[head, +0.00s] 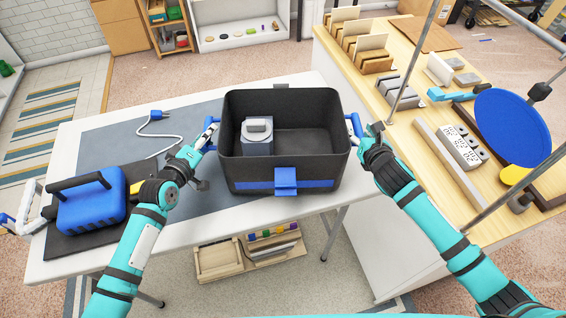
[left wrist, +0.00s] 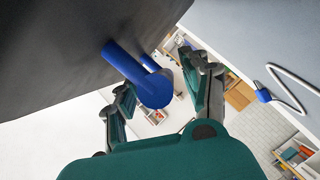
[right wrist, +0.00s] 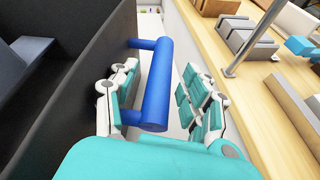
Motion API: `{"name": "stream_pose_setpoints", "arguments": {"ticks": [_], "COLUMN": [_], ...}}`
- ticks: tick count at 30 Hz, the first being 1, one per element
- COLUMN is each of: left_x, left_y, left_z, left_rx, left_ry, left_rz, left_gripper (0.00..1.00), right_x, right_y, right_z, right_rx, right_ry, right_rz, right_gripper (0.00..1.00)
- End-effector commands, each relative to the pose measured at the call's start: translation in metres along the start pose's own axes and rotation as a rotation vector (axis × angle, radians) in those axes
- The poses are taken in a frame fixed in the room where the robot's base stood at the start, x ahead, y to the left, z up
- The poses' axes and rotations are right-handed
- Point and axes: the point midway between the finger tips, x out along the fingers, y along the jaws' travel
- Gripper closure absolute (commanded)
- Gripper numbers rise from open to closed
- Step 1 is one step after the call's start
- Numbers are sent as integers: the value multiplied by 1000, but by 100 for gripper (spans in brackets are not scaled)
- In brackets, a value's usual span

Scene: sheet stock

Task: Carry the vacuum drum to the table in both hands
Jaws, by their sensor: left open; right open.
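The vacuum drum (head: 285,165) is a black open tub with a blue band and latch in front. It sits upright on the white table (head: 190,218), with a grey block-like part (head: 257,140) inside. It has a blue handle on each side. My left gripper (head: 207,143) is open at the left handle, which lies between its fingers in the left wrist view (left wrist: 140,75). My right gripper (head: 365,138) is open at the right handle, which lies between its fingers in the right wrist view (right wrist: 156,85). Neither gripper closes on its handle.
A blue unit with a black handle (head: 90,205) lies on a dark mat at the table's left. A white cord with a blue plug (head: 156,115) lies behind it. A wooden counter (head: 420,115) with blocks, posts and a blue disc (head: 512,125) stands close on the right.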

Motion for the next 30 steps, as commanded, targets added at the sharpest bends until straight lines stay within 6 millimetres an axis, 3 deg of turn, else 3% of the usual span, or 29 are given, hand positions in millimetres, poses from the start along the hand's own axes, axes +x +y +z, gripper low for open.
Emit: {"name": "stream_pose_setpoints", "arguments": {"ticks": [5, 8, 21, 30], "left_x": [-6, -20, -106, -121], "left_y": [-1, -1, -1, 0], "left_z": [1, 1, 1, 0], "left_rx": [-1, 0, -1, 0], "left_ry": [-1, -1, -2, 0], "left_rz": [-1, -1, -2, 0], "left_gripper": [53, 53, 53, 53], "right_x": [0, 0, 0, -12], "right_y": [1, 1, 1, 0], "right_z": [0, 0, 0, -1], "right_rx": [0, 0, 0, -2], "right_ry": [0, 0, 0, 1], "right_rz": [1, 2, 2, 2], "right_gripper": [53, 53, 53, 53]}}
